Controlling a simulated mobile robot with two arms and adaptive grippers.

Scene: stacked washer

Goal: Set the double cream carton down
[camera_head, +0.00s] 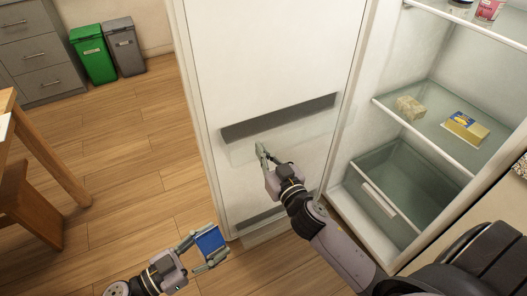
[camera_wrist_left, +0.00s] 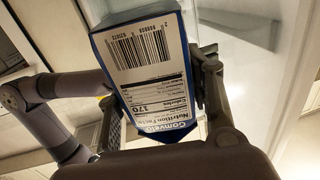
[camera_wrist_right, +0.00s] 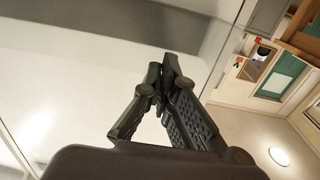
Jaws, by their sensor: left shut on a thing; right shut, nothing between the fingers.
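My left gripper (camera_head: 208,247) is shut on a blue carton (camera_head: 210,240), above the wood floor at the lower left of the head view. In the left wrist view the carton (camera_wrist_left: 150,75) stands between the fingers, with a barcode and nutrition table on its white side and blue edges. The words double cream cannot be read on it. My right gripper (camera_head: 262,154) is shut and empty in front of the white panel of the fridge unit. Its closed fingers (camera_wrist_right: 166,85) also show in the right wrist view.
The open fridge shelf (camera_head: 425,125) holds a pale block (camera_head: 410,107) and a yellow-blue box (camera_head: 465,128), with bare glass between and around them. A drawer (camera_head: 378,199) is below. Jars (camera_head: 489,9) stand above. A wooden table (camera_head: 45,150) and two bins (camera_head: 94,54) are at left.

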